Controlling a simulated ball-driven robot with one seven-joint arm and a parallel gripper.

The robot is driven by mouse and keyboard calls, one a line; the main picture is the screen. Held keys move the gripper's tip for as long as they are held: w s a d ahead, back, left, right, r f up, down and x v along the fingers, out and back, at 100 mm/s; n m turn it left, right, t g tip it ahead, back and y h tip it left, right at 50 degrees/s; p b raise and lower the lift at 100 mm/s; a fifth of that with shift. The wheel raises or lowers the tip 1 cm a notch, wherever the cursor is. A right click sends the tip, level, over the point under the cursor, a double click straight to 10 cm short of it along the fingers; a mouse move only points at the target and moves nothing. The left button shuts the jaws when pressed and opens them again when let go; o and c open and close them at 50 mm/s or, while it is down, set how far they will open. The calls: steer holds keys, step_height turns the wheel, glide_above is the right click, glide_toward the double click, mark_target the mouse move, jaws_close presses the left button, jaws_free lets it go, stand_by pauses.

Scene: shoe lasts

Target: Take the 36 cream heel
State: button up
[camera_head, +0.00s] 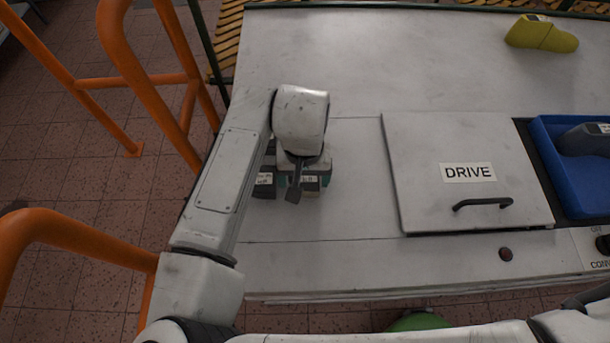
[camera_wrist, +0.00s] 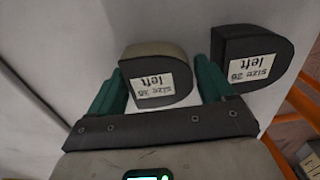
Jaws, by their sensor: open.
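The cream heel (camera_wrist: 155,62) is a beige block with a dark side and a white label reading "left" and a size that is hard to read. It shows in the wrist view between the two green fingers of my gripper (camera_wrist: 162,82). The fingers are open, one on each side of it; I cannot tell whether either touches it. In the head view my gripper (camera_head: 299,181) is over the table's left part, and the cream heel (camera_head: 311,187) is partly hidden under my wrist.
A dark grey heel (camera_wrist: 255,50), also labelled "left", stands close beside the right finger. A grey hatch marked DRIVE (camera_head: 432,145), a blue tray (camera_head: 565,172) with a dark last, and a yellow last (camera_head: 541,34) are to the right. Orange rails (camera_head: 130,80) stand left.

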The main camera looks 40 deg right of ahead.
steer(key=shift+f, duration=0.3)
steer(key=shift+c, duration=0.5)
steer(key=c, duration=0.7)
steer(key=shift+r, duration=0.1)
